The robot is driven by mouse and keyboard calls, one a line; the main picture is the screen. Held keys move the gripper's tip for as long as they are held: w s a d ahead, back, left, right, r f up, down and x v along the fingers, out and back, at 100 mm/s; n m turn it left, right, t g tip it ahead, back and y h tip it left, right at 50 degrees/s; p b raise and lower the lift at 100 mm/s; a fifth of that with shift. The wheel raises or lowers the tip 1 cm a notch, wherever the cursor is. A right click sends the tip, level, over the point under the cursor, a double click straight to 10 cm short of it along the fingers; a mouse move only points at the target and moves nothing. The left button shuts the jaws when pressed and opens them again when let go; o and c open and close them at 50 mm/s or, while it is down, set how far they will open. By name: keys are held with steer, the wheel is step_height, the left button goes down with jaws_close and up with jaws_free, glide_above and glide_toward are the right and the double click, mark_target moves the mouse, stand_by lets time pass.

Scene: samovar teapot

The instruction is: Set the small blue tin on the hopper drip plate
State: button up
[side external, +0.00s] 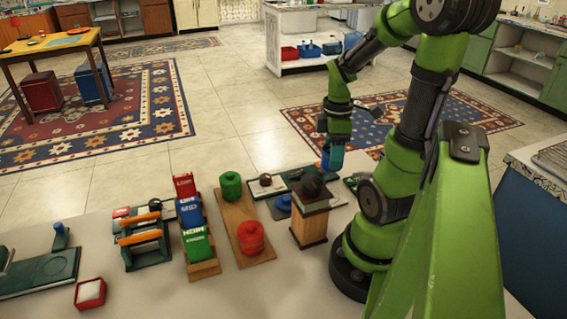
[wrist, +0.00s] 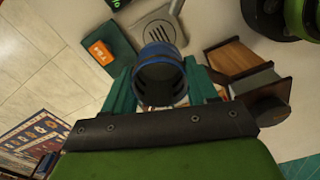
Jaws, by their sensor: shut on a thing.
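My gripper (side external: 333,156) is shut on the small blue tin (wrist: 161,72). In the wrist view the tin sits between the two teal fingers, with its round dark end facing the camera. In the side view the tin (side external: 325,160) is mostly hidden by the fingers, above the far side of the counter. A grey slotted plate (wrist: 157,31), which looks like the drip plate, lies just beyond the tin in the wrist view, partly covered by it. A grey post rises beside the plate. I cannot tell the gap between tin and plate.
A wooden box with a dark knob (side external: 310,222) stands close by, also in the wrist view (wrist: 236,56). A dark green box with an orange label (wrist: 107,49) lies left of the plate. Red and green canisters (side external: 250,237) and (side external: 230,186) stand on a wooden board.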

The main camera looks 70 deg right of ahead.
steer(key=shift+n, duration=0.3)
step_height(320, 180, down, 10)
stand_by(0.3)
steer(key=shift+f, duration=0.15)
steer(key=o, duration=1.1)
steer(key=shift+c, duration=0.2)
steer(key=shift+w, duration=0.1)
